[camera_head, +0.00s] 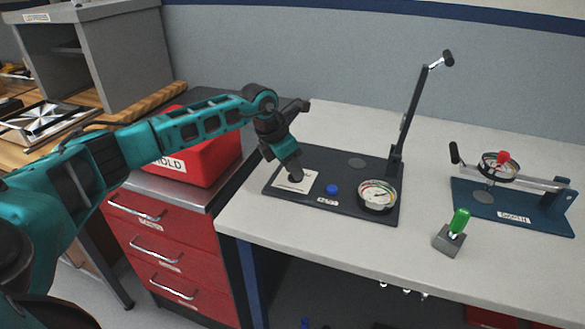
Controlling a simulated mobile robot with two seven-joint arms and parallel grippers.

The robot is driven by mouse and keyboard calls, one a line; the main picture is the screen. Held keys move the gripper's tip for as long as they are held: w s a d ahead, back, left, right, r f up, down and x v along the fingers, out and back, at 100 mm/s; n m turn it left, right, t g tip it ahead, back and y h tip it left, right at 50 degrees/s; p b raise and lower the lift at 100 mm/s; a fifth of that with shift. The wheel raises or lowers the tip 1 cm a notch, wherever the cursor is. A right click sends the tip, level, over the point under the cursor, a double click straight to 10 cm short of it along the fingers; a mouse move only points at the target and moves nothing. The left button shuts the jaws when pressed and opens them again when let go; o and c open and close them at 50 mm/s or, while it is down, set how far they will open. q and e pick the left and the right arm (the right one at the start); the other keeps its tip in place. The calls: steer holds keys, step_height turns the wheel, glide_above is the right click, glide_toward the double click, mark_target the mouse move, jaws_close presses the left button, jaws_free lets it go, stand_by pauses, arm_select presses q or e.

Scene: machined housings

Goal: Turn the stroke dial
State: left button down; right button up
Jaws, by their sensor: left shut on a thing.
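The dark press base (345,170) lies on the light worktop, with an upright lever arm at its right side. A white dial plate (282,184) sits at its left end. My left gripper (295,177) points down at the middle of this plate and is shut on the stroke dial there. The fingers hide most of the dial, so its pointer setting cannot be read. A blue button (332,189) and a round gauge (377,196) with coloured bands are on the same base, right of my gripper. My right gripper is not in view.
A blue fixture (513,206) with a red-knobbed gauge stands at the right. A green-handled switch on a grey block (450,239) is in front of it. A red bin (207,158) stands on the drawer cabinet at left.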

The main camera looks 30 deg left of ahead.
arm_select(q)
steer(key=shift+m, duration=0.4)
steer(key=c, duration=0.9)
jaws_free()
steer(key=v, duration=1.3)
steer(key=shift+w+a, duration=0.1)
